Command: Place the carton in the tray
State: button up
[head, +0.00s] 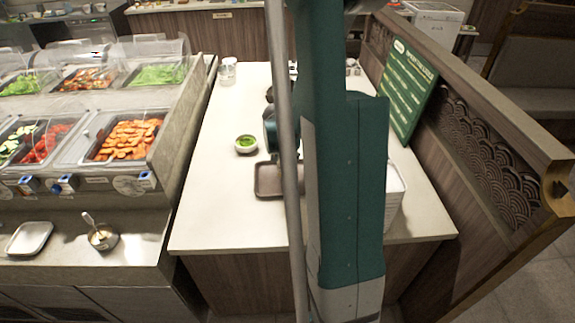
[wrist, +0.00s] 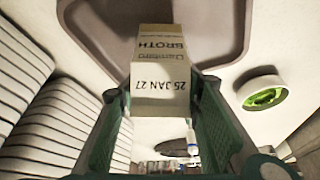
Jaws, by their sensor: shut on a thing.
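The carton (wrist: 160,68) is a pale box with printed words reading BROTH and 25 JAN 27, upside down in the wrist view. My gripper (wrist: 161,90) is shut on it, with a green finger on each side. The tray (wrist: 212,28) is grey-brown with a raised rim and lies behind the carton in the wrist view. I cannot tell whether the carton touches it. In the head view the tray (head: 270,181) lies on the white counter, its right part hidden by my arm. The carton is hidden there.
Striped white stacks (wrist: 75,125) fill the wrist view's left. The counter (head: 215,205) is clear left of the tray.

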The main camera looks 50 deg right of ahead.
aim_at(285, 156)
jog(key=shift+f, duration=1.65)
jog(key=shift+f+b, duration=0.15)
jog(key=shift+b, duration=0.15)
jog(key=o, duration=1.2)
jog(key=shift+r, duration=0.2)
jog(key=shift+p+v, duration=0.8)
jog(key=shift+v, duration=5.15)
jog(key=shift+s, duration=0.1)
jog(key=shift+a, duration=0.15)
